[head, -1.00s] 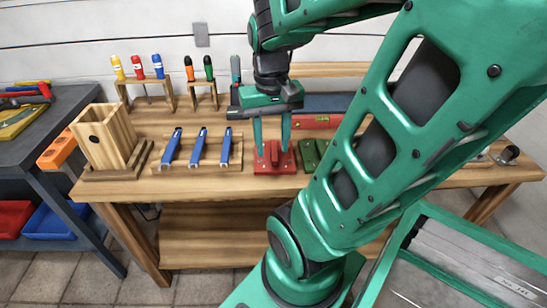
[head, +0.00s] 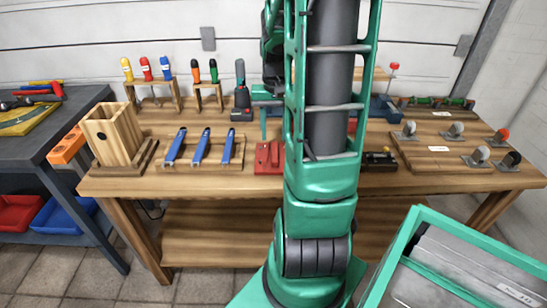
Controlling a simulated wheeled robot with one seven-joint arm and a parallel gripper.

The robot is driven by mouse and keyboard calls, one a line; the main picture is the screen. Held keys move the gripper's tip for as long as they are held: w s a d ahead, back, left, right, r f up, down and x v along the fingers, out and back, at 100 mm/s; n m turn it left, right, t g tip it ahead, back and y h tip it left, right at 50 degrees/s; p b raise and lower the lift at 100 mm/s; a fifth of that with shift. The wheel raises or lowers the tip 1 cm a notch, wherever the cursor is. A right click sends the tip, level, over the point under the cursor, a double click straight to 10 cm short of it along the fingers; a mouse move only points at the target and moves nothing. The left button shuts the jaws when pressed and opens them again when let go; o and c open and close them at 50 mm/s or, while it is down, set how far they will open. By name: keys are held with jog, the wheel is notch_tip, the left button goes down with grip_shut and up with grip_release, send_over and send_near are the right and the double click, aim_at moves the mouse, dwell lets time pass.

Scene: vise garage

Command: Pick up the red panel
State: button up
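The red panel (head: 266,159) lies on the wooden workbench (head: 390,182), just right of the stand with blue-handled tools. It has a raised grip along its top, and its right part is hidden behind my arm. My gripper (head: 266,127) is above and apart from the panel, pointing down. Only one green finger shows clearly; the rest of the gripper is behind my upright arm, so its opening cannot be seen.
A wooden box (head: 113,135) and several blue-handled tools (head: 200,146) stand left of the panel. Screwdriver racks (head: 152,82) are behind. A board with several metal pieces (head: 440,148) lies at right. A dark side table (head: 45,150) stands at far left.

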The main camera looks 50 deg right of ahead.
aim_at(274, 150)
jog(key=shift+d+f, duration=0.2)
jog(key=shift+f, duration=3.1)
jog(key=shift+c, duration=0.3)
grip_shut()
